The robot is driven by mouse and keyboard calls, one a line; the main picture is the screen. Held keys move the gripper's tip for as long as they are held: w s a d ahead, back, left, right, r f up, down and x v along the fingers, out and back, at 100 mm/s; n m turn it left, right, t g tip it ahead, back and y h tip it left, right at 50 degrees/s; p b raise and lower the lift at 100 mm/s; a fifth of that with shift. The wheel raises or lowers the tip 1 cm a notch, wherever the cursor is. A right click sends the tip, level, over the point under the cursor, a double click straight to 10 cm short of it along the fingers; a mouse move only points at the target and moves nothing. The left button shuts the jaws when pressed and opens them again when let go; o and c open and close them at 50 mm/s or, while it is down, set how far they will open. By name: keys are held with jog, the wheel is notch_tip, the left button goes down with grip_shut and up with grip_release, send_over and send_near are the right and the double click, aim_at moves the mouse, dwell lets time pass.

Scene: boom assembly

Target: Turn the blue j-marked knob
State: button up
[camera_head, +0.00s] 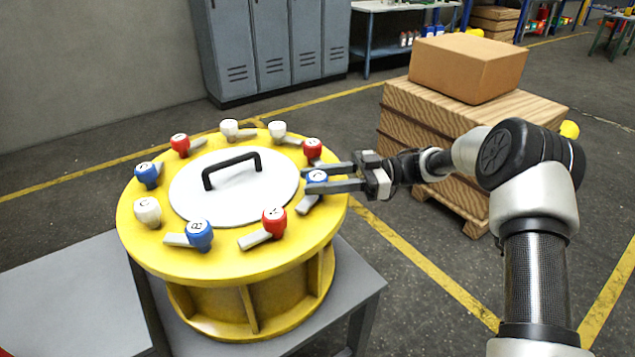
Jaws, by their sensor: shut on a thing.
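A round yellow drum (180,256) bears a ring of knobs with pale grey levers. A blue knob (317,176) sits at the drum's right edge, its letter partly covered and too small to read surely. Its grey lever (307,205) points down and left. My gripper (314,180) reaches in from the right, with one finger behind this knob and one in front, shut on it. Another blue knob, marked B (199,234), is at the front, and a third blue knob (147,174) is at the left.
Red knobs (274,220) and white knobs (148,210) stand around the ring, one red knob (313,149) close behind my gripper. A white lid (230,200) with a black handle (232,168) fills the middle. A wooden crate (440,130) with a cardboard box (465,65) stands behind my arm.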

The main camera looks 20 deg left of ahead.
jog(key=shift+a+n+g+h+b, duration=0.1)
jog(key=shift+n+g+h+b, duration=0.45)
jog(key=shift+n+g+h, duration=0.7)
jog(key=shift+g+y, duration=0.25)
jog(key=shift+g, duration=0.1)
jog(key=shift+r+g, duration=0.2)
jog(key=shift+g, duration=0.1)
jog(key=o, duration=1)
jog(key=shift+s, duration=0.1)
jog(key=shift+o, duration=0.2)
jog(key=shift+f, duration=0.1)
